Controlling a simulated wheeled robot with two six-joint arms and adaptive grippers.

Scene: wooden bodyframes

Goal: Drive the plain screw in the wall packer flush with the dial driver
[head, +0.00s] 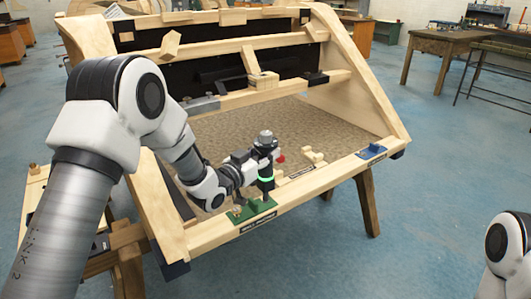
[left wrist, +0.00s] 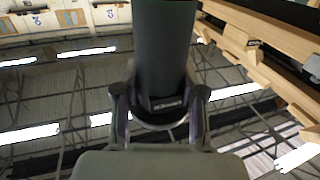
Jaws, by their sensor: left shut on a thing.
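My left gripper (head: 262,156) is shut on the dial driver (head: 266,171), a dark upright cylinder with a grey top and a glowing green ring. The driver (left wrist: 165,45) fills the upper middle of the left wrist view, between the two fingers. In the head view its lower end is over the right part of the green wall packer (head: 252,211) on the front rail. I cannot tell whether its tip touches anything. A small brassy screw-like piece (head: 237,210) stands at the packer's left end. The plain screw cannot be told apart clearly. My right gripper is out of view.
The slanted wooden frame (head: 220,232) stands on trestle legs. A blue piece (head: 372,152) sits further right on the front rail. Small wooden blocks (head: 313,157) and a red piece (head: 281,158) lie behind the rail. Open floor lies to the right.

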